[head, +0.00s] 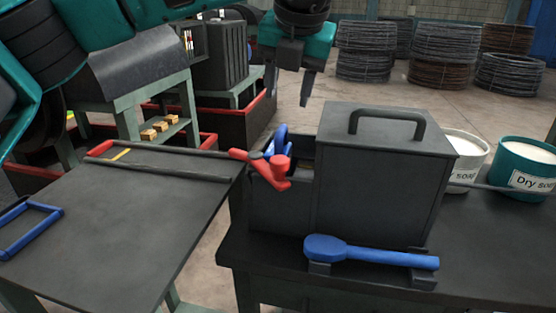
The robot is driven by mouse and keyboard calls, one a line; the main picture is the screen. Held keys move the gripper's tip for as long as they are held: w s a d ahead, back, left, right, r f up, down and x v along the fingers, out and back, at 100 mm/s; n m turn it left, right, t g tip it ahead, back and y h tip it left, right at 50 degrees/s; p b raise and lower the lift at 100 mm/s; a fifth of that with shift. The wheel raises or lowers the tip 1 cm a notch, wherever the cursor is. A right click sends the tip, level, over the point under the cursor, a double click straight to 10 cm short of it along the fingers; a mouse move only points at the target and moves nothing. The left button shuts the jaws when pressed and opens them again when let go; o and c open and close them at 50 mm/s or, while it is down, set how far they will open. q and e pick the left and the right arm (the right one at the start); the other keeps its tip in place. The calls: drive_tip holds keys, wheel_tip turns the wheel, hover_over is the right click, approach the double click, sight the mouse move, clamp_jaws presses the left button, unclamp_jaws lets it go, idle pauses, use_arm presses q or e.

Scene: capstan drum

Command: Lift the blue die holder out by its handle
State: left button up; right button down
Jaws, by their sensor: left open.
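A blue part with an upright loop handle, seemingly the die holder (281,138), sits at the left, open end of a dark grey box (385,185). A red lever or clamp (268,168) stands in front of it and hides its lower part. My left gripper (289,88) points down from the top of the head view, its two dark fingers apart and empty. In the picture it is above the blue part, with a gap between them; the depth gap is hard to judge. My right gripper is not in view.
The box has a black lid handle (387,122). A blue-headed tool (370,253) rests on supports in front. Pots of dry soap (524,168) stand right. A dark table (110,225) at left carries a blue frame (28,229) and a long rod. Wire coils stand behind.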

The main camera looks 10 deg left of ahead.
sight(281, 128)
use_arm(q)
drive_tip(key=x, duration=0.8)
drive_tip(key=shift+w+a+f+p, duration=0.15)
drive_tip(key=shift+f+p, duration=0.1)
drive_tip(key=shift+p, duration=0.1)
clamp_jaws()
drive_tip(key=shift+w+r, duration=0.1)
drive_tip(key=shift+r, duration=0.1)
